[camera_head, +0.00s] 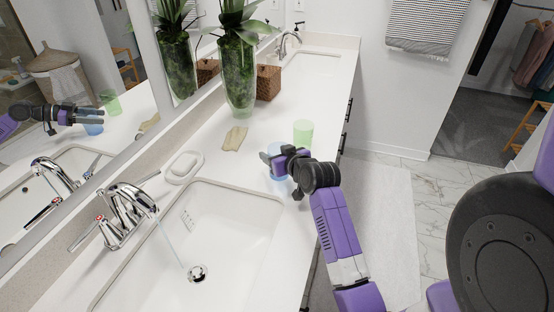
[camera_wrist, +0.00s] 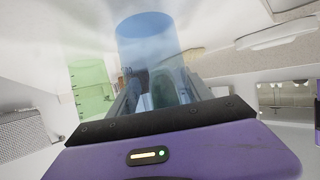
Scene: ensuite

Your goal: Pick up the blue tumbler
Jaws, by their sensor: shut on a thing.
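The blue tumbler (camera_head: 279,173) is a see-through blue cup on the white counter, right of the near sink in the head view. My gripper (camera_head: 272,158) is around it, shut on it, and partly hides it. In the wrist view the tumbler (camera_wrist: 150,45) shows upright in the picture between the two fingers (camera_wrist: 160,92). I cannot tell whether its base touches the counter. A green tumbler (camera_head: 303,132) stands just behind my gripper, apart from it, and also shows at the left in the wrist view (camera_wrist: 91,85).
The near sink (camera_head: 235,225) has a chrome faucet (camera_head: 128,208) with water running. A soap dish (camera_head: 184,168), a tan cloth-like item (camera_head: 235,138), a tall plant vase (camera_head: 239,75) and a woven box (camera_head: 268,82) stand on the counter. The mirror is at the left.

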